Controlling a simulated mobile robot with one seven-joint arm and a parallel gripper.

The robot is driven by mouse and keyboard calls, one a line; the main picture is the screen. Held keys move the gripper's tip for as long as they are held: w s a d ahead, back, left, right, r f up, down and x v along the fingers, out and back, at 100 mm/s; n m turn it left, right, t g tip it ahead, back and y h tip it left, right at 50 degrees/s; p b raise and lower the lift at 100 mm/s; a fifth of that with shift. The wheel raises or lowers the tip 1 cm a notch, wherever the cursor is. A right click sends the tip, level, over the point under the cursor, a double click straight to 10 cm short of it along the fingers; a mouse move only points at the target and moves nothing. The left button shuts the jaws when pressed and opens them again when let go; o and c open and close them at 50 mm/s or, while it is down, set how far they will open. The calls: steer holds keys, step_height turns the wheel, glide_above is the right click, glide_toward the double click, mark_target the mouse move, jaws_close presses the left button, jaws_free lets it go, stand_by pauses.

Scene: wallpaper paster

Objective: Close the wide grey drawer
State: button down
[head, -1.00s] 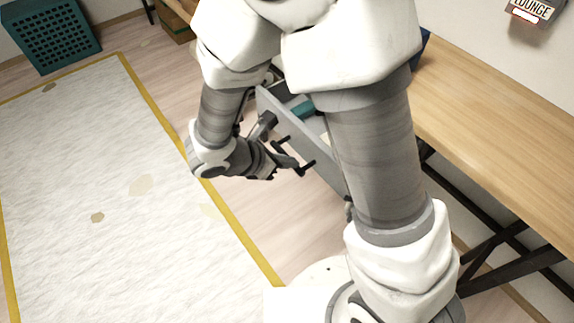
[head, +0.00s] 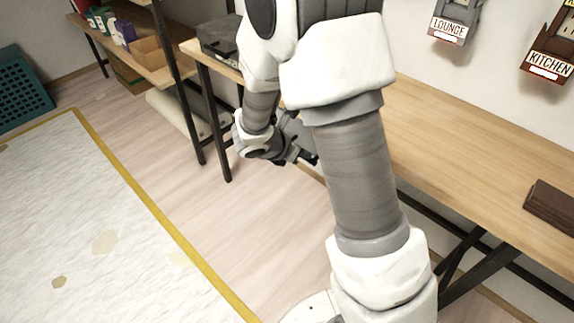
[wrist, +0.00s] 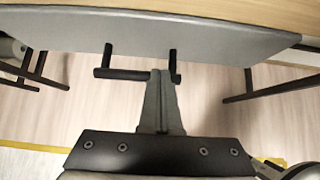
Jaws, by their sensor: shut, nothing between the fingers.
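The wide grey drawer shows in the wrist view as a long grey front (wrist: 215,42) right under the wooden tabletop edge. No drawer interior shows there. Its black bar handle (wrist: 120,73) sticks out toward me. My gripper (wrist: 160,75) is shut and empty, with its tips at the right part of the handle bar. I cannot tell whether they touch it. In the head view my gripper (head: 310,158) is beside the table's near side, and my arm hides the drawer.
The wooden table (head: 450,145) carries a grey case (head: 220,40) and a brown block (head: 550,205). A shelf unit (head: 160,65) stands at the back left. Signed holders hang on the wall. The floor (head: 185,180) beside the table is clear up to the yellow-edged pale sheet (head: 60,215).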

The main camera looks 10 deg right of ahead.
steer(key=shift+w+d, duration=0.6)
steer(key=shift+d, duration=0.3)
steer(key=shift+w+d, duration=0.55)
steer(key=shift+d, duration=0.35)
